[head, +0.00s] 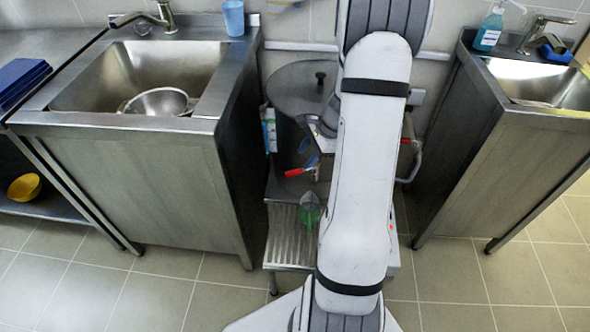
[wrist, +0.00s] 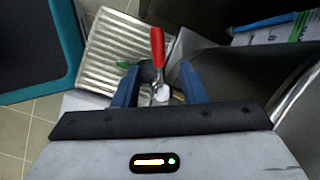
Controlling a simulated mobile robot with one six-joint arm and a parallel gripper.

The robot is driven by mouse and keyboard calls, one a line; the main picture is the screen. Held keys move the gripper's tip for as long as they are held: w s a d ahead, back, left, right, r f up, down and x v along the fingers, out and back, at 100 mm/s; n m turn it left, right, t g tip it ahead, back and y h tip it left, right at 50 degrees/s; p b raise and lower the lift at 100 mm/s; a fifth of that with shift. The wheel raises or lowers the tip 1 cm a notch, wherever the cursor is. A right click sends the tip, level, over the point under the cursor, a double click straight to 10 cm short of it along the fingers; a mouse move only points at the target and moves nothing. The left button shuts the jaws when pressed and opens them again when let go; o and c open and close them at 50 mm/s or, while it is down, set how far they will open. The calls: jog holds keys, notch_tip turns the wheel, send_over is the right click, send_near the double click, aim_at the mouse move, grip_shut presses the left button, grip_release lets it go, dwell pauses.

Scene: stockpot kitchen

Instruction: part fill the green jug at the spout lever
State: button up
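The spout lever (head: 300,172) has a red handle and sits low on the front of the stockpot (head: 290,95). In the wrist view the red lever (wrist: 157,47) stands upright in the picture, its metal base lower down between my fingers. My gripper (wrist: 159,84) is open, its two blue fingers on either side of the lever with gaps showing. In the head view my arm hides most of the gripper. The green jug (head: 309,212) stands on the ribbed metal stand below the spout. In the wrist view only a bit of green (wrist: 147,72) shows behind the lever.
The ribbed stand (head: 290,240) projects in front of the pot. A left sink unit (head: 150,180) holds a metal bowl (head: 160,101); a right sink unit (head: 490,170) stands across a gap. A blue cup (head: 233,17) is on the left unit. Tiled floor is clear in front.

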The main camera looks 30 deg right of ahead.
aim_at(298, 170)
jog(key=b+x, duration=0.1)
jog(key=x, duration=0.5)
jog(key=shift+a+f, duration=0.15)
grip_shut()
jog(key=shift+w, duration=0.1)
dwell(0.3)
